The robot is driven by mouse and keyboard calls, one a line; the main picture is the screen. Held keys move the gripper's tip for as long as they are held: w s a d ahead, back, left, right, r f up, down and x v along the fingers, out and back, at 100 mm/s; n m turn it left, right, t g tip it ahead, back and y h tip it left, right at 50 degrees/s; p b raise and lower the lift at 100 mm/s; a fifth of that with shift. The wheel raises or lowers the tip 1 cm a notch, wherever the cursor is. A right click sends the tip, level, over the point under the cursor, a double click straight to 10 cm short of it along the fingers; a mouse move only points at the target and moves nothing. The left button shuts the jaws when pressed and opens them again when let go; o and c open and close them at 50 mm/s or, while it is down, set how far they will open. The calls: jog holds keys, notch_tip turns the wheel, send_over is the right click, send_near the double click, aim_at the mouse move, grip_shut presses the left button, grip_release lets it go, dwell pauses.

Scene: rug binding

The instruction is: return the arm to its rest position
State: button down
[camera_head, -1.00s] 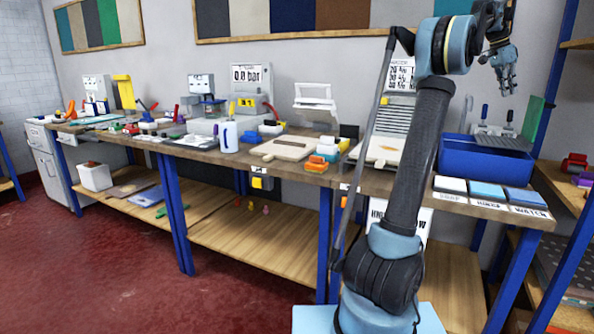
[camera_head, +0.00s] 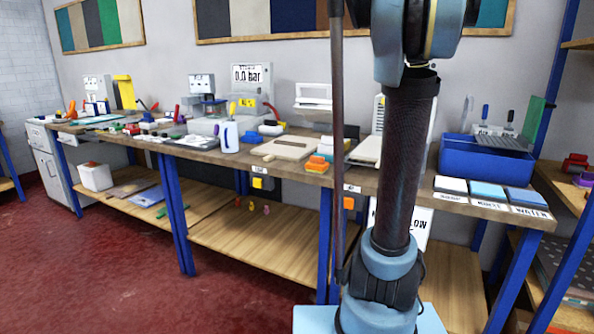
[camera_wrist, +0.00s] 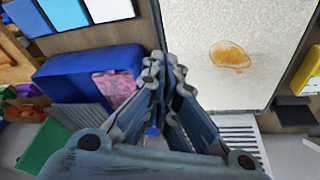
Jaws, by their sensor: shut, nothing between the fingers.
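My arm (camera_head: 402,170) stands nearly upright in the head view, and its upper end passes out of the top of the picture. My gripper is outside the head view. In the wrist view my gripper (camera_wrist: 166,75) has its fingers together, with nothing held between them. Beyond the fingers are a blue bin (camera_wrist: 60,67) with a pink patterned cloth (camera_wrist: 113,88) in it, and a pale speckled panel (camera_wrist: 200,35) with an orange stain (camera_wrist: 229,56). The gripper appears apart from both.
The workbench (camera_head: 290,172) runs across behind my arm, crowded with tools and machines. The blue bin (camera_head: 480,158) stands at its right end, behind several flat pads (camera_head: 487,189). A shelf unit (camera_head: 565,180) borders the right side. The red floor (camera_head: 110,270) at left is clear.

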jog(key=s+a+f+n+y, duration=0.1)
jog(key=s+a+f+n, duration=0.5)
jog(key=s+a+f, duration=0.85)
jog(key=s+a+f+n, duration=0.1)
jog(key=s+a+f, duration=0.1)
jog(key=f, duration=0.3)
jog(key=s+a+f+n+y, duration=0.1)
jog(key=s+a+f, duration=0.2)
jog(key=s+f, duration=0.2)
jog(key=s+a+f+n, duration=0.2)
jog(key=s+a+f, duration=0.1)
jog(key=f, duration=0.4)
jog(key=shift+s+t+y, duration=0.4)
jog(key=shift+s, duration=0.15)
